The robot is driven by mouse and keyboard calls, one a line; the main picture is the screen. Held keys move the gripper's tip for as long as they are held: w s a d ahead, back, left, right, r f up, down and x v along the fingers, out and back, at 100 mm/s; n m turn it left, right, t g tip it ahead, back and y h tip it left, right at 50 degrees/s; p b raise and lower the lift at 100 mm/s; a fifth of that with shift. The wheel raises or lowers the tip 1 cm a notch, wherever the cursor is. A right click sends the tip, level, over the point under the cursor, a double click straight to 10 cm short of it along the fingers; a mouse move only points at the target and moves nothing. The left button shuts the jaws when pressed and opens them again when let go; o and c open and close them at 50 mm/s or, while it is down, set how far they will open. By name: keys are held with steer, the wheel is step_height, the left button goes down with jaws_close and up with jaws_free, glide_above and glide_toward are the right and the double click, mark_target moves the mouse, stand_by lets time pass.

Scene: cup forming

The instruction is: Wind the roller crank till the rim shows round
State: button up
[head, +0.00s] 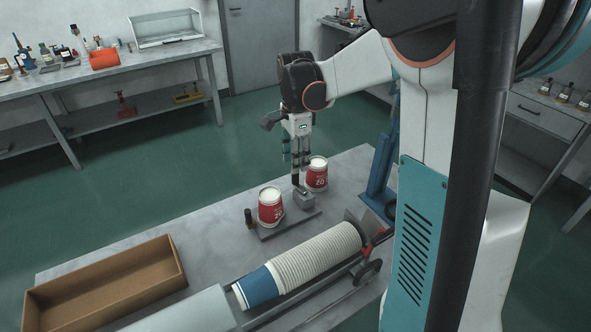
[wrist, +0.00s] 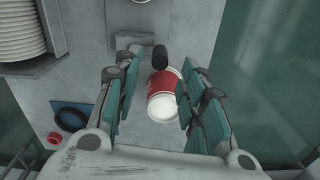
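A red-and-white paper cup (head: 270,206) stands on a grey fixture plate (head: 292,224), with a dark upright knob (head: 249,217) beside it. A second red-and-white cup (head: 317,174) stands farther right, beside a small metal block (head: 304,198). A black crank grip (head: 295,180) rises by that block; it shows as a black cylinder in the wrist view (wrist: 160,56). My gripper (head: 296,160) points down over this spot. In the wrist view my gripper (wrist: 158,76) is open, its fingers either side of the black grip and a cup (wrist: 163,98). Contact cannot be told. The rim's roundness is unclear.
A long stack of white cups (head: 318,252) with a blue end lies on a rail along the near side. An open cardboard box (head: 105,284) sits at the left. A blue stand (head: 380,172) rises at the table's right. The table's middle left is bare.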

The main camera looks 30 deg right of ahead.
step_height(320, 180, up, 6)
steer(key=shift+r, duration=0.15)
stand_by(0.6)
